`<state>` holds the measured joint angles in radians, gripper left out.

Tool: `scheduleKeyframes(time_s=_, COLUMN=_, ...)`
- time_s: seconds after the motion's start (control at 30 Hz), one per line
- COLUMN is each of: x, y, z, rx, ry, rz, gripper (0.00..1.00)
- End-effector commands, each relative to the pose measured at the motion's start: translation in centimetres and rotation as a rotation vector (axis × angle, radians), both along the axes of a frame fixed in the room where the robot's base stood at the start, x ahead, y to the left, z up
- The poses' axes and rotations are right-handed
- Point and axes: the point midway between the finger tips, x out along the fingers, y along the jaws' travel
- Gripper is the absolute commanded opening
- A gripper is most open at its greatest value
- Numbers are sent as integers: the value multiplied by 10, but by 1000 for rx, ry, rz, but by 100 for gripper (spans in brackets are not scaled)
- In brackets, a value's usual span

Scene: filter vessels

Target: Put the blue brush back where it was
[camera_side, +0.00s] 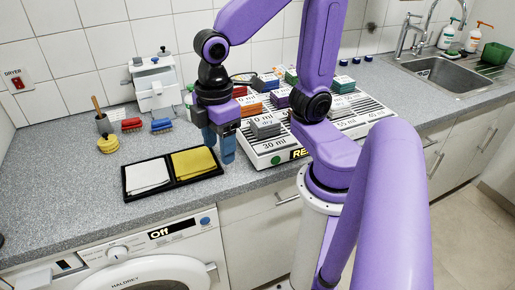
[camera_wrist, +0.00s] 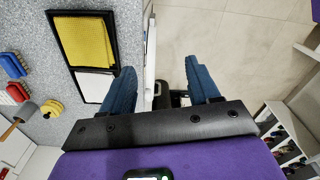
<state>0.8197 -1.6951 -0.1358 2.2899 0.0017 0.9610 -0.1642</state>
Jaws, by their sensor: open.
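The blue brush (camera_side: 161,124) lies on the grey counter near the wall, just right of a red brush (camera_side: 131,125). In the wrist view the blue brush (camera_wrist: 13,66) is at the far left, above the red brush (camera_wrist: 17,92). My gripper (camera_side: 222,152) is well to the right of the blue brush and closer to the counter's front. It is between the black tray and the white board. In the wrist view my gripper (camera_wrist: 162,78) is open, its blue fingers wide apart, with nothing held between them.
A black tray (camera_side: 175,184) holds a white and a yellow cloth. A yellow round object (camera_side: 108,144) and a grey pot (camera_side: 104,123) stand left of the brushes. A white labelled board (camera_side: 255,158) with coloured blocks is to the right. Counter between tray and brushes is clear.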

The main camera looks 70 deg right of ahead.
Motion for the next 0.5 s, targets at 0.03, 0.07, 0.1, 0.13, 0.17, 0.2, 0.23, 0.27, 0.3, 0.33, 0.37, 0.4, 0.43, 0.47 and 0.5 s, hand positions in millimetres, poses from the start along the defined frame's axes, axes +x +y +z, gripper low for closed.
scheduleKeyframes(time_s=0.03, x=-19, y=-5, z=-3, rx=2, ry=-1, rz=18, gripper=61)
scheduleKeyframes(time_s=0.07, x=-28, y=-7, z=-4, rx=2, ry=0, rz=25, gripper=61)
scheduleKeyframes(time_s=0.1, x=-39, y=-11, z=-7, rx=3, ry=0, rz=33, gripper=61)
scheduleKeyframes(time_s=0.13, x=-46, y=-13, z=-8, rx=4, ry=0, rz=38, gripper=61)
scheduleKeyframes(time_s=0.17, x=-52, y=-16, z=-10, rx=6, ry=0, rz=43, gripper=61)
scheduleKeyframes(time_s=0.2, x=-59, y=-19, z=-12, rx=5, ry=0, rz=48, gripper=61)
scheduleKeyframes(time_s=0.23, x=-64, y=-21, z=-13, rx=6, ry=1, rz=51, gripper=61)
scheduleKeyframes(time_s=0.27, x=-67, y=-23, z=-14, rx=5, ry=1, rz=52, gripper=61)
scheduleKeyframes(time_s=0.3, x=-71, y=-24, z=-15, rx=5, ry=1, rz=56, gripper=61)
scheduleKeyframes(time_s=0.33, x=-73, y=-25, z=-16, rx=6, ry=1, rz=57, gripper=61)
scheduleKeyframes(time_s=0.37, x=-74, y=-26, z=-16, rx=6, ry=1, rz=58, gripper=61)
scheduleKeyframes(time_s=0.4, x=-76, y=-26, z=-17, rx=6, ry=1, rz=59, gripper=61)
scheduleKeyframes(time_s=0.43, x=-76, y=-27, z=-17, rx=6, ry=1, rz=59, gripper=61)
scheduleKeyframes(time_s=0.47, x=-76, y=-27, z=-17, rx=6, ry=1, rz=58, gripper=61)
scheduleKeyframes(time_s=0.5, x=-76, y=-27, z=-17, rx=6, ry=2, rz=58, gripper=61)
